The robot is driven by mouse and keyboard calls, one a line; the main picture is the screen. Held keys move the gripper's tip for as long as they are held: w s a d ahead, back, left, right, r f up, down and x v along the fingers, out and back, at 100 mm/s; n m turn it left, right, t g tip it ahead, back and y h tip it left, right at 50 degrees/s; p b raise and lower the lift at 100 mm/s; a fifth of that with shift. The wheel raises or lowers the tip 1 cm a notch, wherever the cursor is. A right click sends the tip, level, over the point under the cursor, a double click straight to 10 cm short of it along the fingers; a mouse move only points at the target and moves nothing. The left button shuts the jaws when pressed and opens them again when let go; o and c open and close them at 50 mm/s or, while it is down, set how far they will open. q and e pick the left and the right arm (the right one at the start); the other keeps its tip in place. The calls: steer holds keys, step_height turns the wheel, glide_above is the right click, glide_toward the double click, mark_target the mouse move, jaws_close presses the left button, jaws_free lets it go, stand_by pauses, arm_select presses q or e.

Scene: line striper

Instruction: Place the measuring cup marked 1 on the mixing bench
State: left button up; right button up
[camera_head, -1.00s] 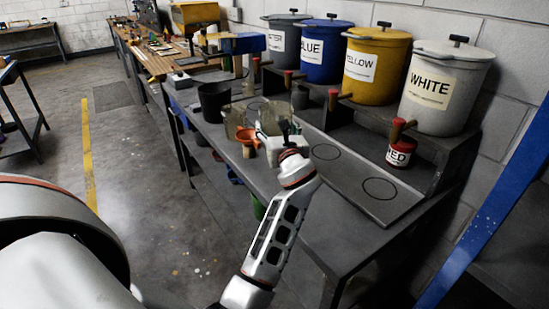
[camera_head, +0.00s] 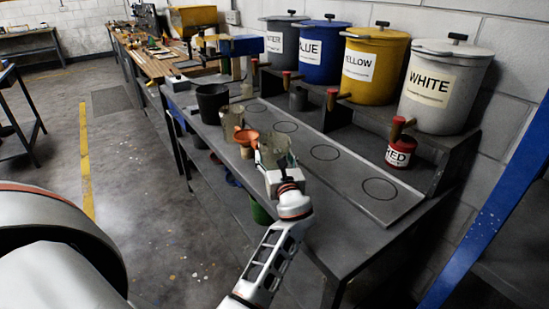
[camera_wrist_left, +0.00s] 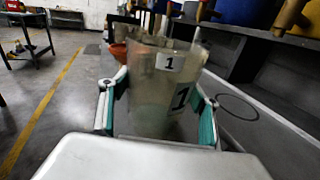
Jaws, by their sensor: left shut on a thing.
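The measuring cup marked 1 (camera_wrist_left: 160,85) is a translucent, greyish cup with "1" labels, upright in the left wrist view. It also shows in the head view (camera_head: 274,150) over the front part of the grey mixing bench (camera_head: 345,232). My left gripper (camera_head: 273,178) is shut on the cup, with its green-padded fingers on both sides of it in the left wrist view (camera_wrist_left: 158,112). I cannot tell whether the cup's base touches the bench. My right gripper is not in view.
A second translucent cup (camera_head: 231,121), an orange funnel (camera_head: 247,139) and a dark bucket (camera_head: 211,103) stand farther along the bench. A strip with drawn circles (camera_head: 345,172) is clear on the right. Labelled paint drums (camera_head: 440,92) and a red can (camera_head: 400,152) stand behind.

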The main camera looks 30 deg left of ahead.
arm_select(q)
steer(key=shift+f, duration=0.15)
steer(key=o, duration=1.2)
steer(key=shift+c, duration=0.2)
steer(key=shift+o, duration=0.6)
